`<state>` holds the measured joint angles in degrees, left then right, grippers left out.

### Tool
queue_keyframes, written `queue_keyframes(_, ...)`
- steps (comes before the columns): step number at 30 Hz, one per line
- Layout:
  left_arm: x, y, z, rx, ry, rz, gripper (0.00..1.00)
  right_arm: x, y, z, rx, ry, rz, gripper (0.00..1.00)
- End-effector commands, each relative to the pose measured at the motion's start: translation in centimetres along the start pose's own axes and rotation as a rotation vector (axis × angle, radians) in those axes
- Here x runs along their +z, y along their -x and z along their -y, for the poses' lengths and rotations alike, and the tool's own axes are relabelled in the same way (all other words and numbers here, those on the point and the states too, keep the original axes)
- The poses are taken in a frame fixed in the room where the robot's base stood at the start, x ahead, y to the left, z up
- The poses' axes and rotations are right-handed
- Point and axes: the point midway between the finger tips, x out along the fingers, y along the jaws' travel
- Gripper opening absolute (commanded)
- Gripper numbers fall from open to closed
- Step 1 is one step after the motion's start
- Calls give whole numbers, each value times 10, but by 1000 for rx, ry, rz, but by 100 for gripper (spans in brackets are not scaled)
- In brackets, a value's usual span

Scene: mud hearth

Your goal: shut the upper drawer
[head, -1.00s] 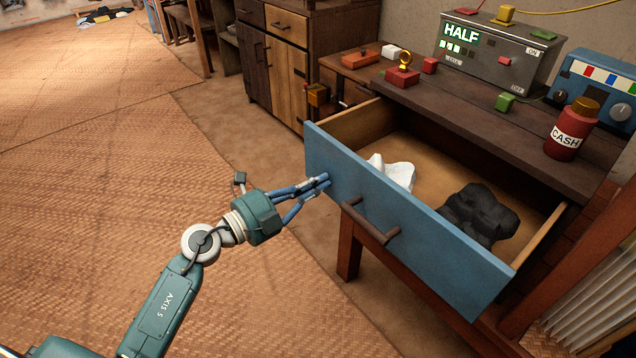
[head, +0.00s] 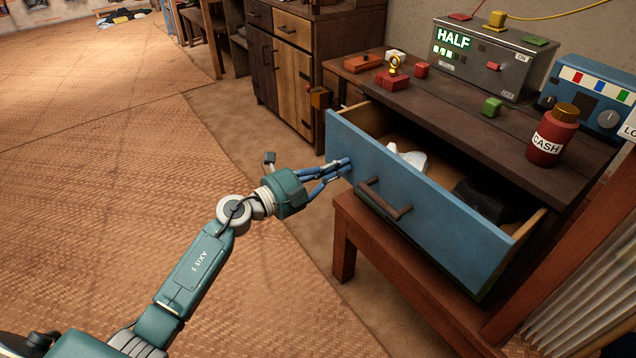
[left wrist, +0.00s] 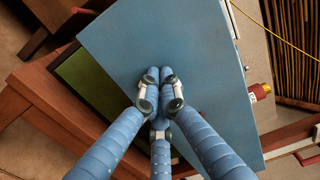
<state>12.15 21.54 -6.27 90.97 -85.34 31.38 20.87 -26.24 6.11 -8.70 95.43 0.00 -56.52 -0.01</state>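The upper drawer (head: 445,225) has a blue front with a dark bar handle (head: 384,199). It stands partly open from the brown desk, with a white crumpled thing (head: 408,157) and a black lumpy thing (head: 488,199) inside. My left gripper (head: 342,167) is shut and empty. Its fingertips are at the left part of the blue front, left of the handle, and appear to press on it. In the left wrist view the closed fingertips (left wrist: 160,76) lie against the blue front (left wrist: 200,45). My right gripper is not in view.
A green front (left wrist: 95,85) shows below the blue one. On the desktop (head: 465,115) stand a red CASH jar (head: 552,137), a grey HALF box (head: 485,62), a blue box (head: 590,95) and small coloured blocks. Woven mat floor (head: 110,170) lies open at left.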

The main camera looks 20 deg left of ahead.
Motion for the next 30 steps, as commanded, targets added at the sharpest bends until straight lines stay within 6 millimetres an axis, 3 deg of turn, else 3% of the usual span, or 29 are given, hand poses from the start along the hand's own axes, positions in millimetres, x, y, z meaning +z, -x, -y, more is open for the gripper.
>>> queue_keyframes(7, 0, -63, 2, -2, 1, -1, 0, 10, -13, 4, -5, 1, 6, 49)
queue_keyframes(15, 0, -109, 0, -1, 0, -1, 0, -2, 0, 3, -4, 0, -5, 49)
queue_keyframes(21, 0, -124, 0, -1, 0, 0, 0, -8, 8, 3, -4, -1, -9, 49)
queue_keyframes(30, 0, -129, 2, -2, 1, 1, 0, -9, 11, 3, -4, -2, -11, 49)
